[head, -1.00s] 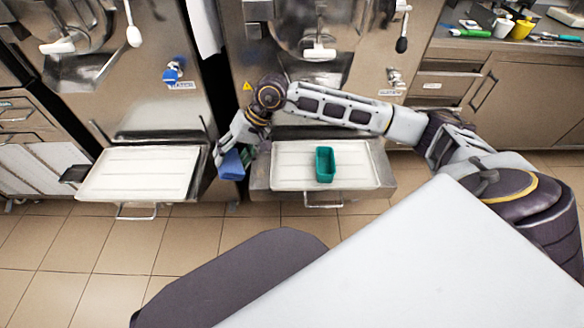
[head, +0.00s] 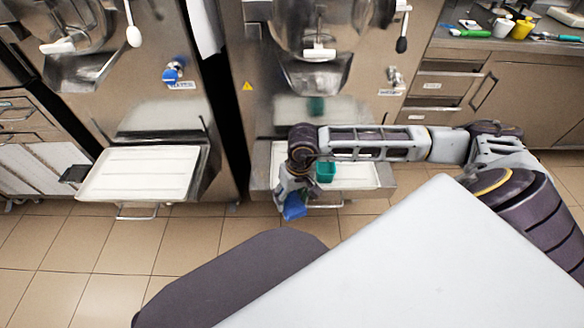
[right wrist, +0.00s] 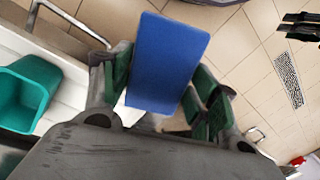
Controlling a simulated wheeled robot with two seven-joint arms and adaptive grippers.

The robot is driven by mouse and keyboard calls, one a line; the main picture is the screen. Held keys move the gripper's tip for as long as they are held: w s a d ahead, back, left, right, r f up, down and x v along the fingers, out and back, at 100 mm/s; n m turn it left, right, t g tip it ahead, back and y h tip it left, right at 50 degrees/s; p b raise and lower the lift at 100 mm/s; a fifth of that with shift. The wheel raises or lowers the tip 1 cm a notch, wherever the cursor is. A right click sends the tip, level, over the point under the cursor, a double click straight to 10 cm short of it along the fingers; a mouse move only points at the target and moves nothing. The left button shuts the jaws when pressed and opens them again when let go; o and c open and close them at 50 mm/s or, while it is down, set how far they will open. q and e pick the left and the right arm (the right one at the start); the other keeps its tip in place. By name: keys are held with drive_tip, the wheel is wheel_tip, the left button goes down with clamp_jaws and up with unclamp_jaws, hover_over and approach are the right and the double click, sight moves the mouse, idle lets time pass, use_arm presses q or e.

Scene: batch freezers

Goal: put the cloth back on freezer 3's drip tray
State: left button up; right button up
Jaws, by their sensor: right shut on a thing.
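My right gripper (head: 291,196) is shut on a blue cloth (head: 295,207), at the front left part of the right-hand freezer's drip tray. In the right wrist view the cloth (right wrist: 168,62) is a flat blue piece between the two fingers (right wrist: 160,90), with floor tiles behind it. The white drip tray (head: 358,175) of the right-hand freezer is partly hidden by my arm. Another white drip tray (head: 140,173) sits at the left-hand freezer and is bare. I cannot read which freezer is number 3. My left gripper is not in view.
A green container (head: 325,172) stands on the right-hand tray, close to my right gripper; it also shows in the right wrist view (right wrist: 22,95). A dark gap separates the two freezers. A counter (head: 490,42) with cups and tools is at the upper right.

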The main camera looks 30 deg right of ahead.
drive_tip(key=shift+s+d+h, duration=0.15)
drive_tip(key=shift+d+h, duration=0.1)
drive_tip(key=shift+h, duration=0.05)
drive_tip(key=shift+h, duration=0.5)
drive_tip(key=w+d, duration=0.3)
drive_tip(key=w, duration=0.2)
drive_tip(key=w+d+f+b, duration=0.1)
drive_tip(key=w+d, duration=0.3)
drive_tip(key=w, duration=0.2)
drive_tip(key=w+d+f+b, duration=0.1)
drive_tip(key=w+d, duration=0.2)
drive_tip(key=w, duration=0.2)
drive_tip(key=shift+w+d, duration=0.15)
drive_tip(key=shift+w, duration=0.2)
drive_tip(key=shift+f, duration=0.5)
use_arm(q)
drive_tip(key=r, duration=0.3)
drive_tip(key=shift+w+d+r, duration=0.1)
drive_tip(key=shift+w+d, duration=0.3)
